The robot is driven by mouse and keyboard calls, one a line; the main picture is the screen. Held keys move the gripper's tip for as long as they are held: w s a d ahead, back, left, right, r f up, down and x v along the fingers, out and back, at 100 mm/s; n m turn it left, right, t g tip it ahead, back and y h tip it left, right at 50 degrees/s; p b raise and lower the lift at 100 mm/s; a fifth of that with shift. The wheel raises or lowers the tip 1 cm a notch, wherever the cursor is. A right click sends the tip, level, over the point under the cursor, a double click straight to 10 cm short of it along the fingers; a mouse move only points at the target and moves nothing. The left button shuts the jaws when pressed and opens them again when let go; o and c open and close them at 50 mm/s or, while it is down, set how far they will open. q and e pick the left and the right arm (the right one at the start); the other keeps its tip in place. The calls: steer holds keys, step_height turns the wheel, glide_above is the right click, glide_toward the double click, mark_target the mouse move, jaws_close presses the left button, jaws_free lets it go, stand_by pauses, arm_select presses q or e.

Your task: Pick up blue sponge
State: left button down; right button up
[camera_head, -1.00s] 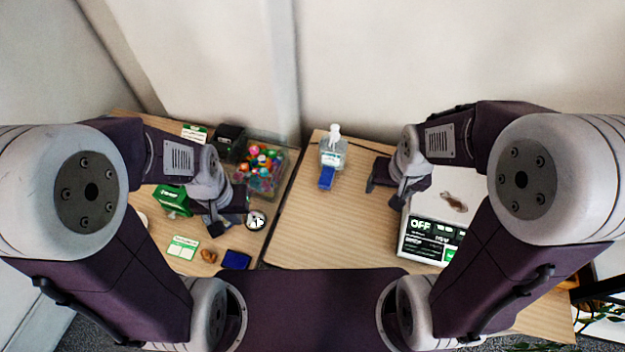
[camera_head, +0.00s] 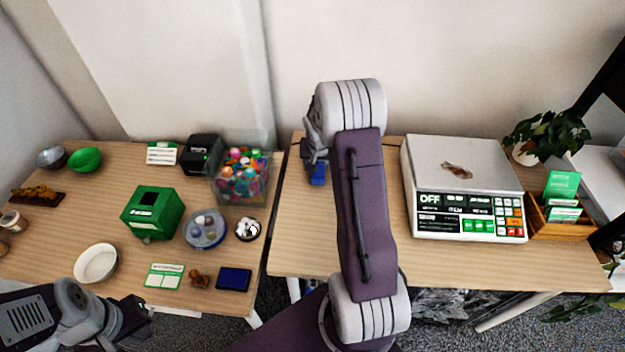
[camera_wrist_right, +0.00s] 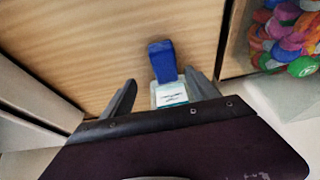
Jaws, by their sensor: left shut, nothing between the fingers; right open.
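In the head view my right gripper (camera_head: 309,142) is partly hidden. My left gripper (camera_head: 140,318) is shut and empty, low at the left, away from the sponge.
A clear bin of colourful balls (camera_head: 241,172) stands left of the gap between the tables. A scale (camera_head: 465,190) stands on the right table. The left table holds a green box (camera_head: 152,212), a white bowl (camera_head: 95,263) and a dark blue pad (camera_head: 234,279).

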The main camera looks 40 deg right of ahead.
mark_target(318, 169)
steer(key=f, duration=0.1)
steer(key=w+f, duration=0.1)
steer(key=shift+w+f, duration=0.1)
steer(key=shift+f, duration=0.3)
steer(key=shift+w+d+f, duration=0.15)
steer(key=shift+d+f, duration=0.15)
steer(key=shift+f, duration=0.1)
steer(key=x, duration=0.4)
steer(key=shift+w+r, duration=0.15)
steer(key=shift+w, duration=0.15)
steer(key=shift+w+d+f, duration=0.15)
steer(key=shift+w+f, duration=0.05)
steer(key=shift+f, duration=0.15)
steer(key=shift+s+r, duration=0.1)
steer(key=c, duration=1.4)
steer(key=shift+r+p, duration=0.3)
steer(key=shift+r, duration=1.95)
steer(key=s+d+r, duration=0.6)
steer(key=s, duration=0.4)
steer(key=shift+r+p, duration=0.25)
steer(key=shift+p, duration=0.15)
steer(key=o, duration=0.8)
steer(key=shift+c, duration=0.2)
steer(key=c, duration=0.7)
arm_select(q)
steer(key=shift+a+r, duration=0.25)
steer(key=shift+r, duration=0.4)
arm_select(e)
steer(key=shift+o, duration=0.2)
steer(key=shift+w, duration=0.1)
